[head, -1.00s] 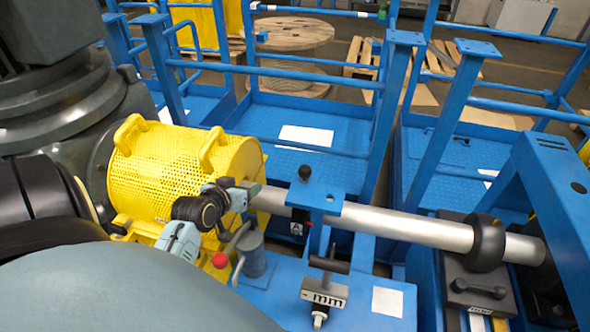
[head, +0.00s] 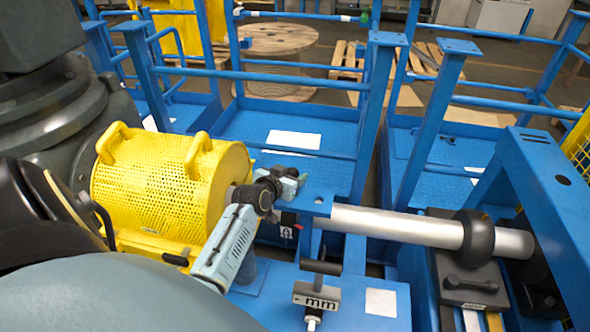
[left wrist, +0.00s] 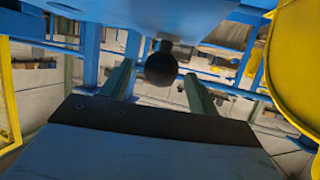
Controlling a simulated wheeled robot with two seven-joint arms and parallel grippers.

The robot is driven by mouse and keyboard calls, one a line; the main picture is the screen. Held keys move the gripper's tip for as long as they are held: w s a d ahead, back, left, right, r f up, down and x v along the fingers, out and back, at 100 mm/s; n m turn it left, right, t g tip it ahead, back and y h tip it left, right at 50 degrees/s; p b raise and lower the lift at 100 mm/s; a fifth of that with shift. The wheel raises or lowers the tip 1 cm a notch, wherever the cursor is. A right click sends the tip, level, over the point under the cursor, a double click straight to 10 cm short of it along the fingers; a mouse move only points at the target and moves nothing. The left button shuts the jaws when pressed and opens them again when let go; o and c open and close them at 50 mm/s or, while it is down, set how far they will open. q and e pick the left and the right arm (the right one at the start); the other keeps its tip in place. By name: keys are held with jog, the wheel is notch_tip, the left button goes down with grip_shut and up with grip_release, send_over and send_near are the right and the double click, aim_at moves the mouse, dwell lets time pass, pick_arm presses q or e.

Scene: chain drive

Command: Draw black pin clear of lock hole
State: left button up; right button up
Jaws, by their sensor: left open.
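The black pin shows as a round black knob (left wrist: 160,68) in the left wrist view, below a blue surface. It appears between the two grey-green fingers of my left gripper (left wrist: 160,88), which are apart. I cannot tell whether they touch it. In the head view my left gripper (head: 291,181) is at the left end of the blue bracket (head: 318,205) and hides the knob. A small dark hole shows in that bracket; the lock hole under the pin is hidden. My right gripper is not in view.
A yellow perforated guard (head: 155,190) stands left of the bracket. A long grey shaft (head: 400,224) with a black collar (head: 478,236) runs right. Blue posts and rails rise behind.

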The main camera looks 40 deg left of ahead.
pick_arm(q)
jog(key=shift+x, duration=1.95)
